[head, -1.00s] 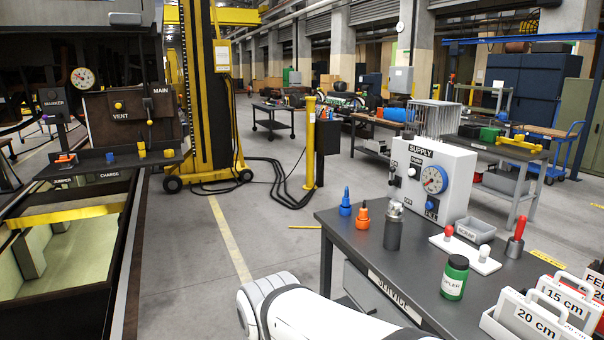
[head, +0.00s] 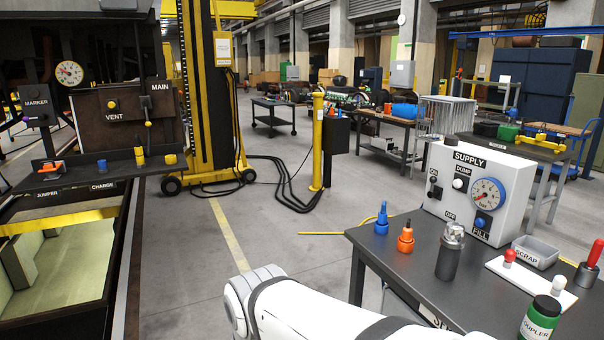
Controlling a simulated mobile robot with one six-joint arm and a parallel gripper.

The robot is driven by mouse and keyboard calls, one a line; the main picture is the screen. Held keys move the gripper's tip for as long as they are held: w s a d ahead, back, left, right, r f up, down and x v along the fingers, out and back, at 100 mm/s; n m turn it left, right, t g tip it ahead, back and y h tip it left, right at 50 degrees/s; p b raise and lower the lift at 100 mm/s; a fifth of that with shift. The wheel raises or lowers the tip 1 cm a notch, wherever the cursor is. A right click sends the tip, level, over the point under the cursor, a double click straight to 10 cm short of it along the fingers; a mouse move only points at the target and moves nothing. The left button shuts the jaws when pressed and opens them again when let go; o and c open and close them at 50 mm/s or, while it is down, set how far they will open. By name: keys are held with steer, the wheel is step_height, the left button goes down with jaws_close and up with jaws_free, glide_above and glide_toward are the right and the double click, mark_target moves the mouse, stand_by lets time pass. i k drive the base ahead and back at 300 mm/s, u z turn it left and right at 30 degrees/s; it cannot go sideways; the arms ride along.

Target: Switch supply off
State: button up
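The white supply box (head: 479,196) stands at the back of the dark service bench. Its front carries a SUPPLY label, a white DUMP button (head: 460,184), a blue-rimmed pressure gauge (head: 488,195) and a blue FILL button (head: 481,222). A small black switch (head: 434,188) sits at the left of the front, with ON marked above and OFF lower down. The lever's exact position is too small to tell. My white arm link crosses the bottom centre, short of the bench. My gripper is out of view.
On the bench (head: 400,265) stand a blue fitting (head: 381,219), an orange fitting (head: 405,238), a grey canister (head: 449,255), a green bottle (head: 540,320) and a scrap tray (head: 535,254). A yellow post (head: 317,145) stands behind.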

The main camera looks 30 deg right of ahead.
mark_target(432, 186)
steer(key=z, duration=0.05)
steer(key=i, duration=2.65)
steer(key=z, duration=3.1)
steer(key=i, duration=1)
steer(key=z, duration=0.05)
